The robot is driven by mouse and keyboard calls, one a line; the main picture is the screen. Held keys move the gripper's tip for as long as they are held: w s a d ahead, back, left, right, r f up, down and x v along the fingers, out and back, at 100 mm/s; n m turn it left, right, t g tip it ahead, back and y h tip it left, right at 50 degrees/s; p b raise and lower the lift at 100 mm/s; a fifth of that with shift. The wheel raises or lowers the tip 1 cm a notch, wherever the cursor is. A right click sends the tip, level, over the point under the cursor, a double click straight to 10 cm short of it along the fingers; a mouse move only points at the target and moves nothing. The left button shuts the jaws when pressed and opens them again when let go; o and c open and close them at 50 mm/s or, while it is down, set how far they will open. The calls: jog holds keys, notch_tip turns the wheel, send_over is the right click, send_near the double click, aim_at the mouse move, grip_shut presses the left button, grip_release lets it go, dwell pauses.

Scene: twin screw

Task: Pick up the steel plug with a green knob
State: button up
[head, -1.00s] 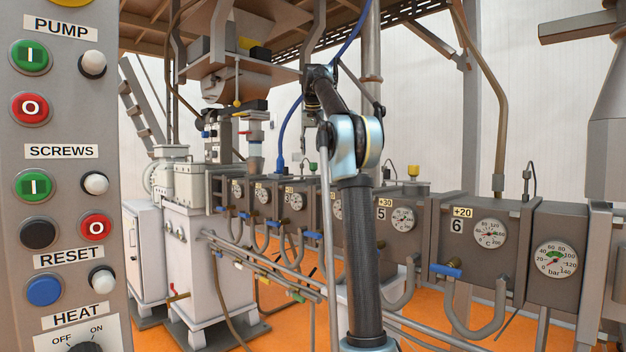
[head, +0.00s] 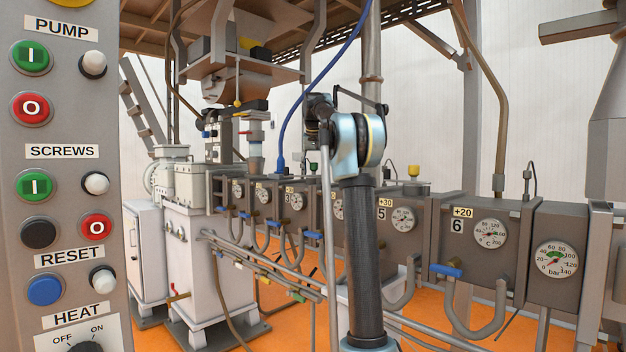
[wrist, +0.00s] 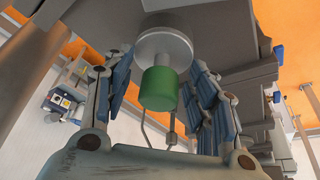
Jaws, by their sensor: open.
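The steel plug (wrist: 165,45) with its green knob (wrist: 159,89) is in the middle of the wrist view. It shows a round steel flange at the top with the green cylinder pointing toward my palm. My gripper (wrist: 161,66) is open, with its blue-padded fingers on both sides of the plug. Visible gaps remain between the fingers and the knob, and the gripper holds nothing.
The grey extruder barrel (head: 421,257) with dial gauges runs across the head view. A yellow-topped plug (head: 413,172) stands on it to the right of my arm. A blue cable (head: 285,130) hangs to the left. The control panel (head: 112,220) fills the left edge.

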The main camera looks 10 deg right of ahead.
grip_shut()
dwell(0.3)
